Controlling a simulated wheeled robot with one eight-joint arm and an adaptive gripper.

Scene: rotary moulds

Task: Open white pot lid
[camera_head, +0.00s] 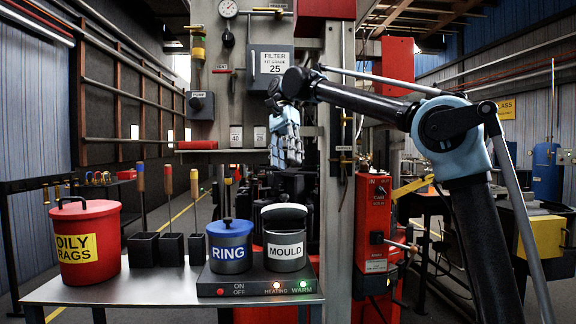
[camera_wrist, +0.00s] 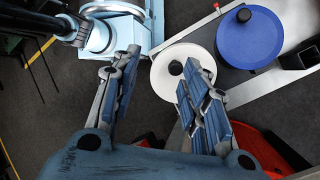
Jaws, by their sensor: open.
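The pot labelled MOULD (camera_head: 285,251) stands at the right end of a dark warming unit. Its white lid (camera_head: 284,207) shows as a pale rim arching over a dark area, with no knob visible there, so it looks tilted up. In the wrist view the white lid (camera_wrist: 165,84) is a round disc with a black knob (camera_wrist: 176,68). The right finger overlaps its lower edge in that view. My gripper (camera_head: 290,163) hangs above the pot in the head view, clear of it, fingers downward. In the wrist view my gripper (camera_wrist: 160,62) is open and empty.
Left of the pot stands the RING pot (camera_head: 231,251) with a blue lid. Dark tool holders (camera_head: 172,250) and a red OILY RAGS bin (camera_head: 88,245) share the bench (camera_head: 130,293). A machine column with a FILTER box (camera_head: 270,66) rises behind. A red box (camera_head: 375,225) stands right.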

